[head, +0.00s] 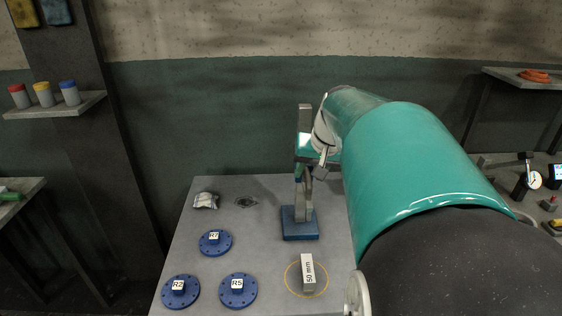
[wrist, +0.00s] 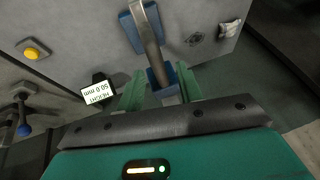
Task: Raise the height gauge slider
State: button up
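The height gauge stands on its blue base (head: 300,223) on the grey table, with its grey column (head: 305,120) upright. In the wrist view the column (wrist: 150,35) runs down toward the blue slider (wrist: 158,77). A small display (wrist: 98,93) beside the slider reads HEIGHT 50.0 mm. My gripper (wrist: 160,78) has its two green fingers on either side of the slider, apart from each other. A narrow gap seems to show beside the slider; firm contact is not visible. In the head view my gripper (head: 303,172) is at the column, partly hidden by my arm.
A block marked 50 mm (head: 308,272) stands in a yellow ring in front of the gauge. Blue flanges R7 (head: 215,243), R2 (head: 180,291) and R5 (head: 237,290) lie at the left. A crumpled rag (head: 206,201) lies at the back left. A wall is behind the table.

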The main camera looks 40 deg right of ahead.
jog(key=v, duration=1.4)
jog(key=shift+w+a+f, duration=0.1)
jog(key=shift+a, duration=0.05)
jog(key=s+a+f+n, duration=0.1)
jog(key=a+f+n, duration=0.1)
jog(key=a+f, duration=0.3)
jog(key=s+a+f+n, duration=0.2)
jog(key=a+f, duration=0.4)
jog(key=a, duration=0.6)
jog(key=s+a+f+n, duration=0.1)
jog(key=a+f+n, duration=0.2)
jog(key=a+f, duration=0.3)
jog(key=a, duration=0.3)
jog(key=shift+s+t+y, duration=0.25)
jog(key=shift+t+y, duration=0.05)
jog(key=shift+y, duration=0.1)
